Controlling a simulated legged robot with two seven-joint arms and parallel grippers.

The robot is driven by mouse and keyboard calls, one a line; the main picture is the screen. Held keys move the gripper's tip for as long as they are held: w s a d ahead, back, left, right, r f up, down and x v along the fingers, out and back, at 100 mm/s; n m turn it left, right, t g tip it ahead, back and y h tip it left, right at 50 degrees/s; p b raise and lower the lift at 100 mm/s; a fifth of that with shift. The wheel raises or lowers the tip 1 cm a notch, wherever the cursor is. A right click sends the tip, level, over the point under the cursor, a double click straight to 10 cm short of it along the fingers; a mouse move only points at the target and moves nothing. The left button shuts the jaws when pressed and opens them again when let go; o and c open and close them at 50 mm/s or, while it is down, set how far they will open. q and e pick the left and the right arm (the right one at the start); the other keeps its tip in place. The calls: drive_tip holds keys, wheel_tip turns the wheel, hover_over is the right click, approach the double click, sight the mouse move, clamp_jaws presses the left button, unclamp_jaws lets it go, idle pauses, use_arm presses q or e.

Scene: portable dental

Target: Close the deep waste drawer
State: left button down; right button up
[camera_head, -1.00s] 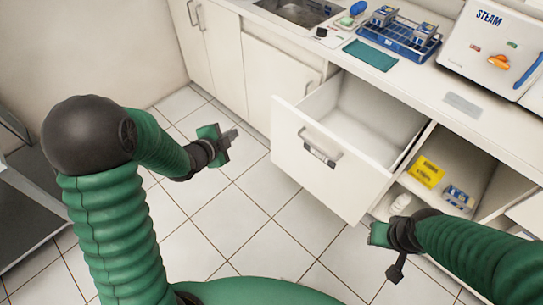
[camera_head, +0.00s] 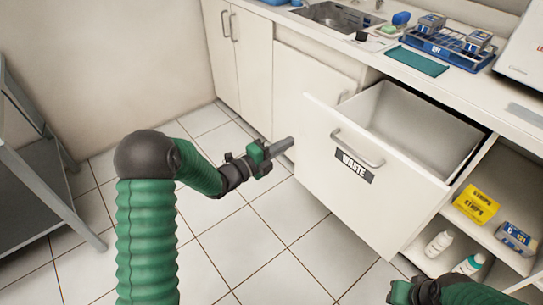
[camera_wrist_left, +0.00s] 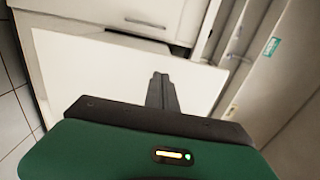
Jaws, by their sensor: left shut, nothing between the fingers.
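The deep waste drawer (camera_head: 375,200) stands pulled out of the white cabinet, with a grey bar handle (camera_head: 357,148) and a "WASTE" label on its front. Its inside looks empty. My left gripper (camera_head: 284,146) is shut and empty, just left of the drawer front, pointing towards it; I cannot tell whether it touches. In the left wrist view the shut fingers (camera_wrist_left: 161,92) lie over a large white panel. My right gripper (camera_head: 402,292) is at the bottom edge, below the drawer, partly cut off; its fingers are not clear.
An open shelf right of the drawer holds a yellow box (camera_head: 476,204), a blue box (camera_head: 515,238) and white bottles (camera_head: 438,243). The counter above carries a blue rack (camera_head: 447,46) and a teal cloth (camera_head: 418,61). A grey metal table (camera_head: 40,190) stands at left. The tiled floor between is clear.

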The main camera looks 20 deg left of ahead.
sight(304, 134)
use_arm(q)
drive_tip(key=shift+b+x, duration=0.55)
drive_tip(key=shift+x, duration=1.6)
use_arm(e)
drive_tip(key=shift+f, duration=0.75)
use_arm(q)
drive_tip(key=shift+d, duration=0.1)
